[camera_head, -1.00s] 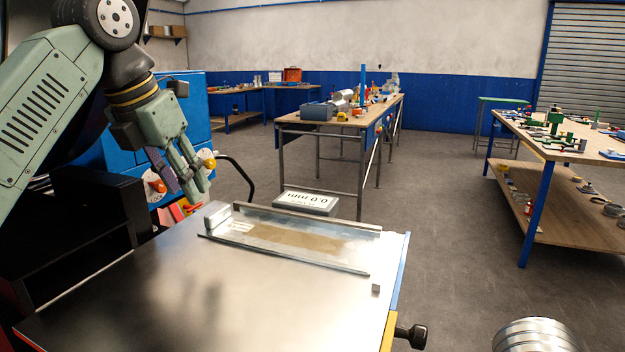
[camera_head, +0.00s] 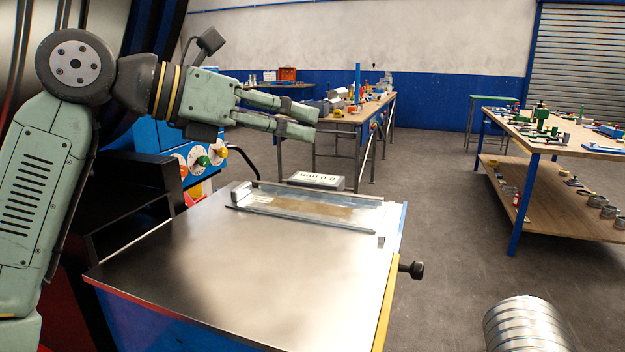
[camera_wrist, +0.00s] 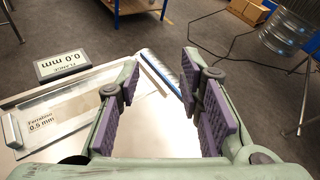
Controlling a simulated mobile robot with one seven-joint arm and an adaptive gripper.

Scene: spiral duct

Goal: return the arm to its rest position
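My gripper (camera_head: 316,124) is held in the air above the far left part of the metal-topped machine in the head view, its fingers pointing right. In the wrist view my gripper (camera_wrist: 160,108) shows two purple-padded fingers spread apart with nothing between them. My arm is bent, with its upper link upright at the left of the head view. The gripper touches nothing that I can see.
The machine's steel top (camera_head: 250,270) bears a guide rail (camera_head: 300,220). A display reading 0.0 mm (camera_head: 317,180) stands behind it. Dials (camera_head: 203,161) sit at its left. A spiral duct (camera_head: 525,325) stands at lower right. Workbenches (camera_head: 560,145) are farther off; open floor lies between.

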